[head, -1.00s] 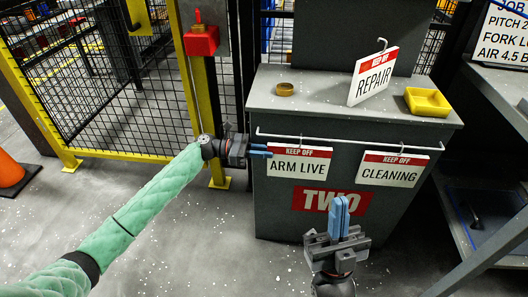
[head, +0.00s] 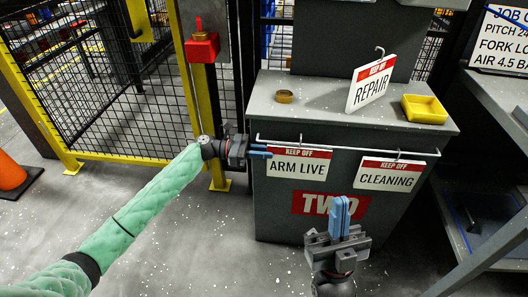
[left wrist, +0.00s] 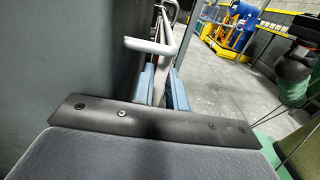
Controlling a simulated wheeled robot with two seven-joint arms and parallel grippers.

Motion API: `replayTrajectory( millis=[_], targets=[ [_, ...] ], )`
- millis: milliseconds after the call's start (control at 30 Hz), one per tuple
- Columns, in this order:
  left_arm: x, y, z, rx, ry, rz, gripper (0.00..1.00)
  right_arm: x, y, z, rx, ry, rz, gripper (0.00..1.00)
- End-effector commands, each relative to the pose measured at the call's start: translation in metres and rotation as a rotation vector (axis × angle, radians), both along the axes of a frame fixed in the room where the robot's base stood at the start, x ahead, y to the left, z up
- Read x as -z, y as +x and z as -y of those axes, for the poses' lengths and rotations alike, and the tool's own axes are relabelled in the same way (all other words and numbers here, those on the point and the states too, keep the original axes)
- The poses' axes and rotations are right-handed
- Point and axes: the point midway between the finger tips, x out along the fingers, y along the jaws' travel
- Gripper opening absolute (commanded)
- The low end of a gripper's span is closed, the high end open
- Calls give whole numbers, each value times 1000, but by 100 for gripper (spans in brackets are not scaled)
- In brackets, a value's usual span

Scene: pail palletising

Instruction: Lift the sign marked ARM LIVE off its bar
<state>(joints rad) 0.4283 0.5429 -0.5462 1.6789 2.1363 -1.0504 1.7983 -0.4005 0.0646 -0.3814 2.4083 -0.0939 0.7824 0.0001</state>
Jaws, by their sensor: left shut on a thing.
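The ARM LIVE sign (head: 297,168), white with a red KEEP OFF band, is upright just under the white bar (head: 345,147) on the grey cabinet's front. Its small hook shows at the bar; I cannot tell if hook and bar touch. My left gripper (head: 262,152) is shut on the sign's left edge. In the left wrist view the blue fingers (left wrist: 162,88) are beside the white bar's bent end (left wrist: 148,45); the sign's face is hidden there. My right gripper (head: 340,205) is shut and empty, in front of the cabinet below the signs.
The CLEANING sign (head: 390,174) hangs on the bar to the right. On the cabinet top (head: 325,108) are the REPAIR sign (head: 371,84), a yellow tray (head: 425,110) and a brass-coloured ring (head: 284,97). A yellow-framed mesh fence (head: 110,90) stands left; a shelf is right.

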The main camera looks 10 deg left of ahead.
Motion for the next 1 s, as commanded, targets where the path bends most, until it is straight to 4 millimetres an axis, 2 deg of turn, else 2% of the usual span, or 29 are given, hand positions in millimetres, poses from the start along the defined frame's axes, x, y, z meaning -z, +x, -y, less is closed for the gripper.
replayTrajectory(
  millis=[267, 1000],
  targets=[
    [-3, -1, 0, -1, -3, 2, 0, -2, 0, 0, 0, 0, 0, 0],
    [-3, -31, 0, 0, -2, 0, 0, -26, 0, 0, 0, 0, 0, 0]
  ],
)
